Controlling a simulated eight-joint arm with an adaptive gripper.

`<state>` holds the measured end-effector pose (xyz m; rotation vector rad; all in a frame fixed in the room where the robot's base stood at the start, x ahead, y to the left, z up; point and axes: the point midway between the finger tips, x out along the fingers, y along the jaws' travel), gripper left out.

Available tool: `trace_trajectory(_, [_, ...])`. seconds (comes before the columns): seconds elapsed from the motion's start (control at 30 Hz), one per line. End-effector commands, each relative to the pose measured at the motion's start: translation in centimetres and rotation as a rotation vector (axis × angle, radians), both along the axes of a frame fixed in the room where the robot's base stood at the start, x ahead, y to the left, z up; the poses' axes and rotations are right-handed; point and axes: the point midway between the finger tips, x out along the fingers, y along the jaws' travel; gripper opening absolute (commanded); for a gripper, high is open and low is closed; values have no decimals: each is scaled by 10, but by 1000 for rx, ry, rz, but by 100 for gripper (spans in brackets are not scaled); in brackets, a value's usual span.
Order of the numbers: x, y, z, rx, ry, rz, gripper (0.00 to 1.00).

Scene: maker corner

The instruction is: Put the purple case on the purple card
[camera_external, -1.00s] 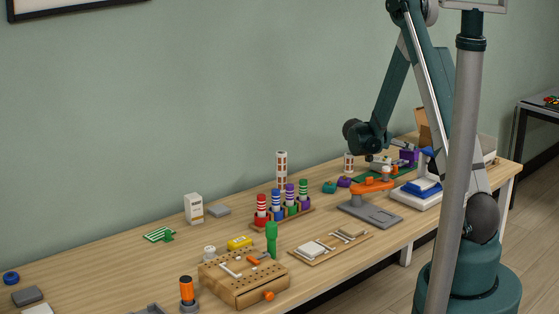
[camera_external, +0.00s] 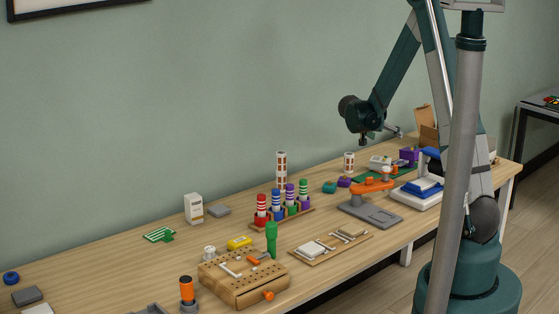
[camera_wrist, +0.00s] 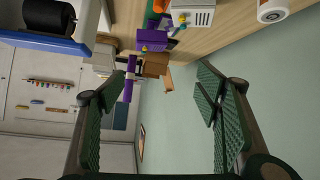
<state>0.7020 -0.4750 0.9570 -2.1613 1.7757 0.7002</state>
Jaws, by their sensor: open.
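A purple box-like thing (camera_external: 408,153), which looks like the purple case, stands at the far end of the workbench by a green mat. A purple block (camera_wrist: 152,39) shows in the wrist view near the top, with a narrow purple piece (camera_wrist: 127,90) below it; I cannot tell whether that piece is the purple card. A small purple item (camera_external: 344,182) lies beside a teal one. My gripper (camera_external: 382,136) is open and empty, raised above the bench's far part. Its spread fingers also show in the wrist view (camera_wrist: 160,84), with nothing between the pads.
An orange-and-grey stand (camera_external: 370,202), a blue-and-white device (camera_external: 424,188) and a brown-and-white cylinder (camera_external: 349,163) surround the area below. An open cardboard box (camera_external: 428,130) stands behind. A rack of coloured bottles (camera_external: 283,213) is further left. The air around my gripper is clear.

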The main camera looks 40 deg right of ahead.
Motion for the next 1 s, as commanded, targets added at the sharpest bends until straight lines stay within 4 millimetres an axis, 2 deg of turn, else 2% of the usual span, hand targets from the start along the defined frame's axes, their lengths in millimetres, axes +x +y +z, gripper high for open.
trace_trajectory(0.2, [-6,43,26,59,45,97,63])
trace_trajectory(0.57, [-24,113,61,144,113,264,63])
trace_trajectory(1.0, [-60,200,94,228,183,482,63])
